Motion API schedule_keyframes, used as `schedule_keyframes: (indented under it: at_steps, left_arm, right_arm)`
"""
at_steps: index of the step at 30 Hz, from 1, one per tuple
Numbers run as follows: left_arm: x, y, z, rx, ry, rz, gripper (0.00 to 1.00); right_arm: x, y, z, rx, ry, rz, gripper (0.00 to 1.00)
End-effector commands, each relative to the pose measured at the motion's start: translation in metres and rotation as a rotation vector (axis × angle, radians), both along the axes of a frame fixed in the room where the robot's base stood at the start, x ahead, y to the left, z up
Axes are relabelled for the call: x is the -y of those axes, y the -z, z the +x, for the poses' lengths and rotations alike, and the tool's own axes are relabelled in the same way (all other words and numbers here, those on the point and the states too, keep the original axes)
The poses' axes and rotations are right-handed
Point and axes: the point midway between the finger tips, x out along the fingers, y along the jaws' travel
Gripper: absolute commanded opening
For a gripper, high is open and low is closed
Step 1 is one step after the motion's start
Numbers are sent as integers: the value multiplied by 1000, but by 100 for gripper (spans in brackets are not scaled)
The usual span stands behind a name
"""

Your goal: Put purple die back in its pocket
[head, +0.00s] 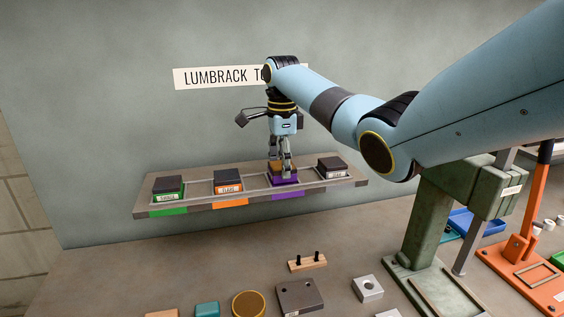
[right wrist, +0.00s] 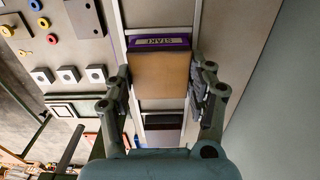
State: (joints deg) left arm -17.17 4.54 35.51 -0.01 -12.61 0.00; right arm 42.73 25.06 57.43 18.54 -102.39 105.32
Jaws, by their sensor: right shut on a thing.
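The purple die (head: 284,181) has a tan-brown top block and a purple base with a label. It is at the purple-marked pocket of the wall shelf (head: 160,210), between the orange and the dark-labelled places. My right gripper (head: 281,168) points down and is shut on its brown top. In the right wrist view the purple die (right wrist: 160,75) lies between the two fingers, its purple labelled edge toward the top of the picture. I cannot tell whether its base rests fully on the pocket floor. My left gripper is not in view.
A green die (head: 168,188) and an orange die (head: 228,183) sit to the left on the shelf; another dark-topped die (head: 332,168) sits close on the right. A green press (head: 430,215) stands at right. Loose parts lie on the bench below, including a pegged wooden block (head: 307,263).

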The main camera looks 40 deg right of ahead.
Motion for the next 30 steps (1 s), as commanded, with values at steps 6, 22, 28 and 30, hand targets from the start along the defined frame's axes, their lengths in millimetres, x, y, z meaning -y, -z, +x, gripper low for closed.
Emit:
schedule_keyframes:
  at_steps: [6, 22, 28, 30]
  left_arm:
    - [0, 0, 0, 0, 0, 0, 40]
    - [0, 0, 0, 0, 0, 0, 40]
    - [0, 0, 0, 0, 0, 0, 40]
    - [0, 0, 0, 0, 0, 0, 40]
  right_arm:
    - [0, -1, 1, 2, 0, 0, 0]
    - [0, 4, 1, 2, 0, 0, 0]
    - [0, 4, 1, 2, 0, 0, 0]
    - [0, 4, 1, 2, 0, 0, 0]
